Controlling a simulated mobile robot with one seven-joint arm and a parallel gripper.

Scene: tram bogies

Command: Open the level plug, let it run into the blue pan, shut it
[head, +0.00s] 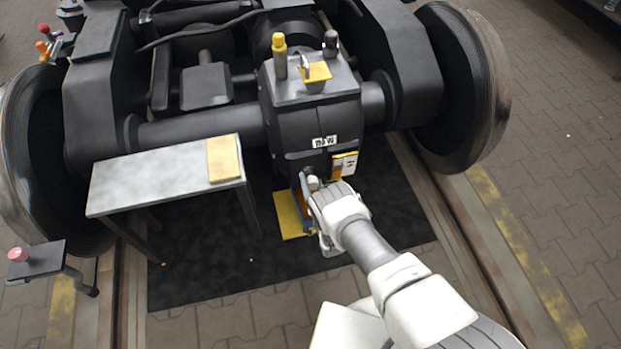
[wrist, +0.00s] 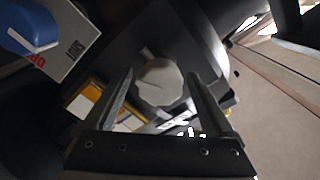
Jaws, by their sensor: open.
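The gearbox (head: 312,125) stands in the middle of the head view. My gripper (head: 314,186) is at its lower front, below a small white and yellow plate (head: 344,164). In the wrist view my gripper (wrist: 159,76) is open, with a finger on either side of a round grey plug-like cap (wrist: 160,82). I cannot tell whether the fingers touch it. A strip of blue (head: 303,213), perhaps the pan, shows behind my gripper; the rest is hidden. In the wrist view a blue lever-like part (wrist: 30,28) lies over a pale plate with lettering (wrist: 72,38).
A grey bench (head: 150,175) with a yellow cloth or pad (head: 224,160) stands left of the gearbox. A yellow sheet (head: 288,222) lies on the dark mat (head: 205,270). Large wheels (head: 465,85) flank the bogie. A small stand with a pink knob (head: 18,255) is far left.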

